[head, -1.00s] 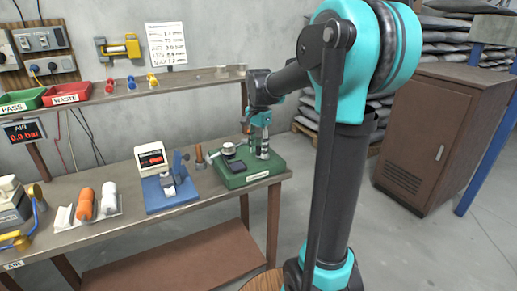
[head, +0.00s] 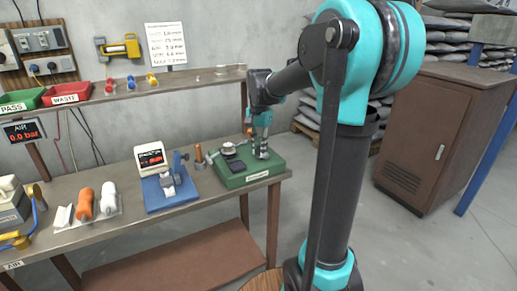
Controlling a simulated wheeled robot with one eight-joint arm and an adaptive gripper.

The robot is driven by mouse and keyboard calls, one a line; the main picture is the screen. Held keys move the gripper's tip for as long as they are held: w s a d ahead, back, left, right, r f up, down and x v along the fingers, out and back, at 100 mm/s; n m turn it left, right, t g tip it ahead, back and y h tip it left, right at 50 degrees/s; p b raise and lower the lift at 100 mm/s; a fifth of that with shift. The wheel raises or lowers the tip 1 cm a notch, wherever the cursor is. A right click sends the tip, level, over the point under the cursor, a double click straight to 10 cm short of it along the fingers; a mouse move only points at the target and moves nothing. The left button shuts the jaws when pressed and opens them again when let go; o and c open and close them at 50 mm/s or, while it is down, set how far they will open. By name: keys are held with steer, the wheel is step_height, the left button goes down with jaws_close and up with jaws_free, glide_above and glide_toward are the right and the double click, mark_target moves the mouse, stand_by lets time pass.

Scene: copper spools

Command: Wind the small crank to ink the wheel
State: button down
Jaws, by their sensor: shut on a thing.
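The green-based device (head: 232,180) stands at the right end of the bench, with a round silver part (head: 229,149) and a dark flat pad (head: 237,167) on it. The round part may be the wheel; I cannot tell for sure. My gripper (head: 261,153) points down over the right side of this base, beside the round part. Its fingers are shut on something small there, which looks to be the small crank. The fingers and the small size hide most of the crank.
A blue-based fixture (head: 160,201) with a lit display (head: 151,157) stands to the left. A copper-coloured spool (head: 199,154) stands between the two devices. Orange (head: 85,204) and white (head: 108,197) rolls lie further left. A shelf (head: 190,82) runs behind.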

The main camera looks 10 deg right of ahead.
steer(key=n, duration=0.1)
steer(key=d+n, duration=0.1)
steer(key=n, duration=0.1)
steer(key=s+n, duration=0.1)
steer(key=n, duration=0.1)
steer(key=shift+d, duration=0.15)
steer(key=n, duration=0.2)
steer(key=d+n, duration=0.1)
steer(key=n, duration=0.2)
steer(key=shift+s+d+n, duration=0.25)
steer(key=shift+d+n, duration=0.05)
steer(key=shift+n, duration=0.1)
steer(key=n, duration=0.1)
steer(key=d+n, duration=0.1)
steer(key=n, duration=0.3)
steer(key=shift+w+d, duration=0.2)
steer(key=shift+d, duration=0.1)
steer(key=shift+w+d+n, duration=0.15)
steer(key=shift+d+n, duration=0.05)
steer(key=shift+n, duration=0.65)
steer(key=shift+w+d+n, duration=0.1)
steer(key=shift+d+n, duration=0.05)
steer(key=shift+n, duration=0.65)
steer(key=shift+w+d+n, duration=0.15)
steer(key=shift+d+n, duration=0.05)
steer(key=shift+n, duration=0.65)
steer(key=c, duration=1.4)
jaws_free()
steer(key=shift+r, duration=0.1)
